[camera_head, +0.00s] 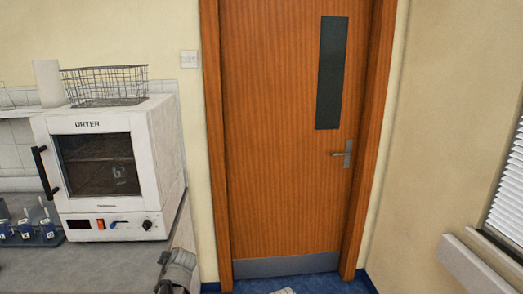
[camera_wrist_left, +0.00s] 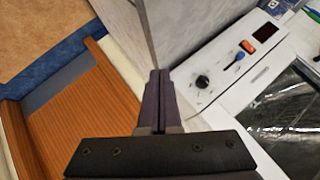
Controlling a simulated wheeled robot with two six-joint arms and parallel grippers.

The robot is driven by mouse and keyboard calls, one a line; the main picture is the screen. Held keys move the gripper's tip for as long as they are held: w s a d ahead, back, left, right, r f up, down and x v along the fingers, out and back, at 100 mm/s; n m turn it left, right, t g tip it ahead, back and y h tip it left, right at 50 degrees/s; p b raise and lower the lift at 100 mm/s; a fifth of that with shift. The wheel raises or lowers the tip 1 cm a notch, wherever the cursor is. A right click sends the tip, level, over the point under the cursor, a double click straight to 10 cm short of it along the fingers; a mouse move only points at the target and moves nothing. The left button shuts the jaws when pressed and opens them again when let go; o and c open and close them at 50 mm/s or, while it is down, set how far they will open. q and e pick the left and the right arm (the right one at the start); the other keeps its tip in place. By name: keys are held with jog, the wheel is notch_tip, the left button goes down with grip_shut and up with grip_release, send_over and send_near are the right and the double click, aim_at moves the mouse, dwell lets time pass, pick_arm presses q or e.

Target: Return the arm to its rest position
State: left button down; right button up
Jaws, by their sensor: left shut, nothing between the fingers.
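My left gripper (camera_wrist_left: 157,78) shows in the left wrist view with its two dark fingers together and nothing between them. It points toward the side of the white dryer and the bench edge, apart from the control panel. In the head view, part of my left arm shows at the bottom, beside the bench's right end. Its fingertips cannot be made out there. My right gripper is in neither view.
The white dryer (camera_head: 100,205) stands on the grey bench (camera_head: 105,270), door shut, with a wire basket (camera_head: 105,85) on top. A blue rack (camera_head: 35,237) sits at the left. A closed wooden door (camera_head: 275,150) stands right of the bench, with blue floor before it.

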pick_arm(q)
jog(key=s+d+f+m+g+h, duration=0.1)
jog(key=s+d+f+g, duration=0.3)
jog(key=s+d, duration=0.9)
jog(key=s+d+f+m+g+h, duration=0.1)
jog(key=s+d+f+g+h, duration=0.3)
jog(key=s+d, duration=0.8)
jog(key=shift+s+d, duration=0.35)
jog(key=shift+d, duration=0.55)
jog(key=shift+a, duration=0.1)
